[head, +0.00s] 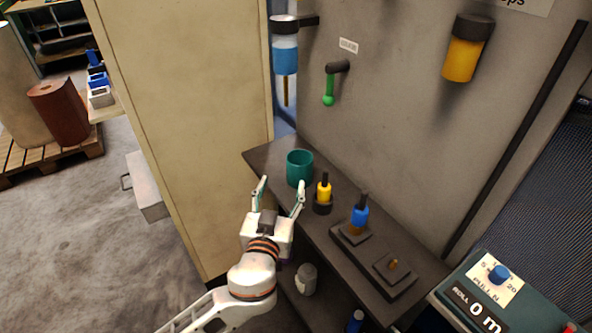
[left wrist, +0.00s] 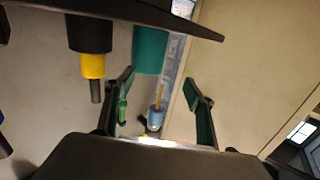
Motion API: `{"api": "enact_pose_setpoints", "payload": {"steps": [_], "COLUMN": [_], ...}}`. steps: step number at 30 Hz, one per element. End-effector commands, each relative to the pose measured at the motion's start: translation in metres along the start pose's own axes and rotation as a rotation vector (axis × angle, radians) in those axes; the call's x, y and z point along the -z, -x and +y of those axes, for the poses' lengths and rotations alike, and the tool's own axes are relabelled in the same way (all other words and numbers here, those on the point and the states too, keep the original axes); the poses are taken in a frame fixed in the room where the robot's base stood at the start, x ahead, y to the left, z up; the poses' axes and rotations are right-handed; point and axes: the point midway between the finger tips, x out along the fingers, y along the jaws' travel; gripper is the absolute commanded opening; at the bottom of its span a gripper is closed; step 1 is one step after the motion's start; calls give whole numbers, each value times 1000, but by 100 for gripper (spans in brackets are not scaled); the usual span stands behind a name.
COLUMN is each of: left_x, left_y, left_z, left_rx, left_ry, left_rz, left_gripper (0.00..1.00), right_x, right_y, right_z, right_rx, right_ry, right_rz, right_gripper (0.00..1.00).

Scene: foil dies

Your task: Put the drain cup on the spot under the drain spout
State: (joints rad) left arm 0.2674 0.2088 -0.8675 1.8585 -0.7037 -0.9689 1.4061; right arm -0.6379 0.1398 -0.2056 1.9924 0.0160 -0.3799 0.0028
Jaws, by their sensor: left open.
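The drain cup is a teal open-topped cup (head: 299,170) standing upright on the dark shelf (head: 268,157), near its far left end. It also shows at the top of the left wrist view (left wrist: 150,48), which looks upside down. My left gripper (head: 281,185) is open and empty, just in front of the cup; its fingers are not closed around it. In the left wrist view the gripper (left wrist: 158,80) has its fingers spread, with the cup nearer the left finger. A blue-filled bowl with a thin spout below (head: 286,92) hangs on the wall. I cannot make out a marked spot.
A green-handled lever (head: 329,88) and a yellow-filled bowl (head: 463,58) are on the wall. A tall beige cabinet (head: 180,110) rises left of the shelf.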

Motion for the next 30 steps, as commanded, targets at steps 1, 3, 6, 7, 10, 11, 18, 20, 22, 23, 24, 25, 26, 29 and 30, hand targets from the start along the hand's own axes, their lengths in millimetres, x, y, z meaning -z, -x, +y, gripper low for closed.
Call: {"api": "enact_pose_setpoints", "payload": {"steps": [1, 3, 6, 7, 10, 11, 18, 20, 22, 23, 24, 25, 26, 29, 30], "left_x": [3, 6, 9, 9, 10, 10, 10, 10, 9, 9, 9, 8, 8, 8, 8], "left_y": [-3, -6, -10, -12, -21, -24, -44, -51, -60, -64, -69, -72, -76, -83, -85], "left_z": [6, 13, 18, 19, 20, 20, 22, 22, 25, 25, 26, 26, 26, 26, 26], "left_rx": [-16, -34, -48, -50, -51, -51, -51, -50, -51, -50, -51, -51, -51, -51, -51], "left_ry": [7, 18, 27, 28, 29, 28, 25, 24, 24, 25, 24, 26, 26, 27, 27], "left_rz": [15, 30, 43, 45, 46, 46, 46, 48, 48, 47, 47, 46, 46, 45, 44], "left_gripper": [55, 55, 55, 55, 55, 55, 55, 55, 55, 55, 55, 55, 55, 55, 55], "right_x": [1, 1, 1, 1, 1, 1, -2, -2, -2, -2, -2, -1, -1, -1, -1], "right_y": [0, 0, 0, 0, 0, 1, 1, 1, 2, 2, 2, 2, 2, 3, 3], "right_z": [1, 1, 1, 1, 1, 1, 0, -1, -1, -2, -2, -2, -2, -2, -2], "right_rx": [-1, -1, -1, -1, -1, -1, 1, 2, 3, 3, 4, 4, 5, 5, 5], "right_ry": [1, 1, 1, 1, 0, 0, -1, -2, -3, -3, -4, -4, -5, -5, -5], "right_rz": [1, 2, 1, 1, 0, 0, -5, -6, -6, -6, -6, -6, -6, -5, -5], "right_gripper": [40, 40, 40, 40, 40, 40, 40, 40, 40, 40, 40, 40, 40, 40, 40]}}
